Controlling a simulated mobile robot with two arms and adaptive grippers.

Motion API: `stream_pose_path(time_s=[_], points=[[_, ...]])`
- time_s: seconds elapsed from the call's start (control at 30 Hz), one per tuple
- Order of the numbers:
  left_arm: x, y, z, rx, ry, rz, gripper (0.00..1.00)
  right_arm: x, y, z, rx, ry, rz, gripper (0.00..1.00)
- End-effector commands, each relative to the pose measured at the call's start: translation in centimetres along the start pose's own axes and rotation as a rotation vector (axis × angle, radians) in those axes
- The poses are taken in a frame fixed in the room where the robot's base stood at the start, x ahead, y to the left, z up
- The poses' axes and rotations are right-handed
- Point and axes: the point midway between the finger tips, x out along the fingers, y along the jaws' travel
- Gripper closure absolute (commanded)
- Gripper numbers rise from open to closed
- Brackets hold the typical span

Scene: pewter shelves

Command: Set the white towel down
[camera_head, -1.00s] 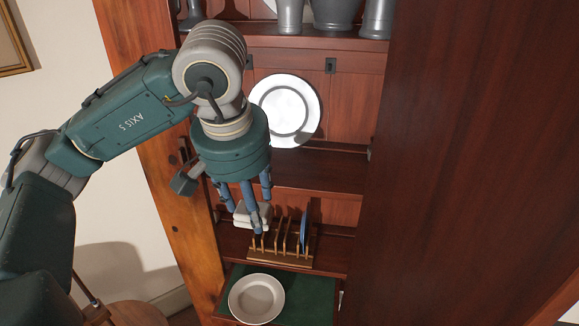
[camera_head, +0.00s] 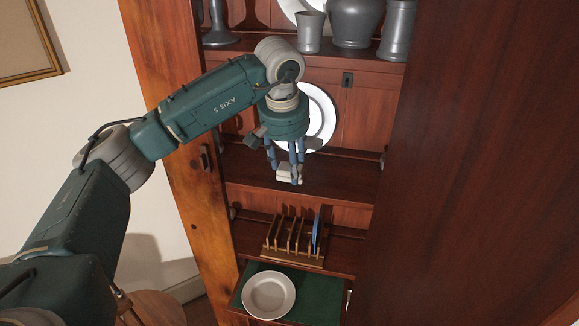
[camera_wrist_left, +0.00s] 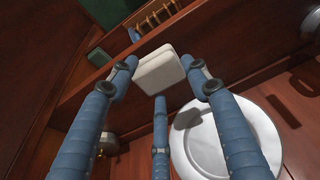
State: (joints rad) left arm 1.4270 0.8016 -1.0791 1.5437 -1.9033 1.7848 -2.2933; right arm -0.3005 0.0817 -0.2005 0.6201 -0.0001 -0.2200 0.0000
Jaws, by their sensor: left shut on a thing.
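The white towel (camera_head: 288,171) is a small folded block held in the fingers of my left gripper (camera_head: 287,168). In the left wrist view the towel (camera_wrist_left: 160,73) sits between the blue fingertips of the left gripper (camera_wrist_left: 161,82), which are shut on it. In the head view the gripper points down in front of the middle shelf (camera_head: 340,178) of the dark red cabinet. I cannot tell whether the towel touches the shelf. My right gripper is not in view.
A white plate (camera_head: 322,115) leans at the back, behind the gripper. A wooden rack (camera_head: 293,257) with a blue plate (camera_head: 316,232) stands below. A bowl (camera_head: 268,296) sits in the green-lined drawer (camera_head: 314,307). Pewter vessels (camera_head: 355,22) stand above. The middle shelf's right part is clear.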

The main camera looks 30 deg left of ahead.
Motion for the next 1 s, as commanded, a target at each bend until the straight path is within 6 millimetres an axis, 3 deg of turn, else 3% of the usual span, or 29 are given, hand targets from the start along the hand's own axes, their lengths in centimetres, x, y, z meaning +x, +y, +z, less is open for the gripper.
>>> stream_pose_path(time_s=[0.17, 0.37, 0.4, 0.5, 0.83, 1.0], points=[[1.9, -0.1, 0.7, -0.001, -0.003, -0.002, 0.80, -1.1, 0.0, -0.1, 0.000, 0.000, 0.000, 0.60], [2.2, 0.0, 0.7, -0.001, 0.001, 0.000, 0.80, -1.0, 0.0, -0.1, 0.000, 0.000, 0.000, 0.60], [2.2, 0.0, 0.7, -0.001, 0.000, 0.000, 0.50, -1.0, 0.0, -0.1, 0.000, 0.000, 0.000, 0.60], [2.2, 0.0, 0.7, -0.001, 0.000, 0.000, 0.32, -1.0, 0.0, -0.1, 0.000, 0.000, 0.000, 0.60], [2.0, 0.0, 0.7, -0.001, 0.000, 0.000, 0.32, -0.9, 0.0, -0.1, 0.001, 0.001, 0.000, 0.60], [0.1, 0.0, 0.6, -0.001, 0.005, 0.001, 0.32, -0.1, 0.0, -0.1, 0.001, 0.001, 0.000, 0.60]])
